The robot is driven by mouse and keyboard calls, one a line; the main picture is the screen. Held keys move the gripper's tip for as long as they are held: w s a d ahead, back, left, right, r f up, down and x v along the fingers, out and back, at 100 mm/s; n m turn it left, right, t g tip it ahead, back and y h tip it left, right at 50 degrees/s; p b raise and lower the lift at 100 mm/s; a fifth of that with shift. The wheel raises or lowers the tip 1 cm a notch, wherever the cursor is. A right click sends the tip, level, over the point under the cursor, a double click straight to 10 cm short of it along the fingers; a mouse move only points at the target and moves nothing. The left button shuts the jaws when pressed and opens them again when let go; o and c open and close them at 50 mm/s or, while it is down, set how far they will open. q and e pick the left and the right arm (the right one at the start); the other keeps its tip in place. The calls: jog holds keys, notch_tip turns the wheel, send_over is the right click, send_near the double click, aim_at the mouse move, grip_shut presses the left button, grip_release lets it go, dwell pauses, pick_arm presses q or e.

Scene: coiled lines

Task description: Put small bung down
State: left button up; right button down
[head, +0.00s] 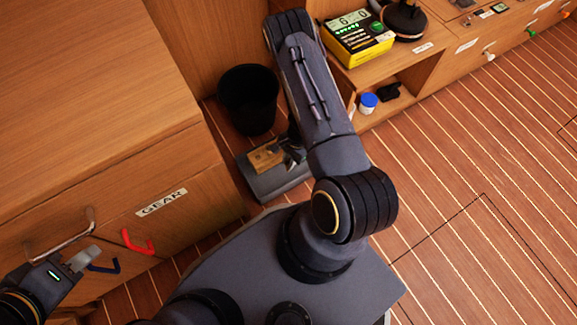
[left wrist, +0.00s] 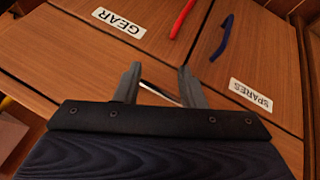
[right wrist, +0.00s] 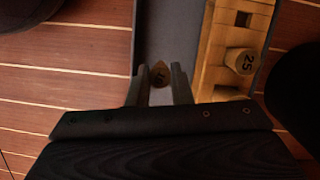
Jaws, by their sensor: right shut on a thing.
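The small bung (right wrist: 160,75) is a brown, round-topped plug with a dark mark on it. It sits between the fingertips of my right gripper (right wrist: 160,82), which is shut on it. In the head view my right gripper (head: 292,150) is low over a grey tray (head: 278,184), beside a wooden rack (head: 264,158). The rack also shows in the right wrist view (right wrist: 215,58), with a bung marked 25 (right wrist: 240,61) and a square empty hole. The forearm partly hides this gripper in the head view. My left gripper (head: 88,259) is open at the drawer front.
A metal drawer handle (head: 58,240) is close to my left gripper; contact is unclear. A black bin (head: 249,98) stands behind the tray. A yellow meter (head: 357,37) sits on the bench. The floor at right is clear.

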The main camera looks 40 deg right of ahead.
notch_tip(320, 180, down, 4)
jog(key=shift+r+b, duration=0.15)
jog(key=shift+b, duration=0.65)
jog(key=shift+r, duration=0.1)
jog(key=shift+f, duration=0.3)
jog(key=c, duration=1.3)
grip_release()
jog(key=shift+r, duration=0.15)
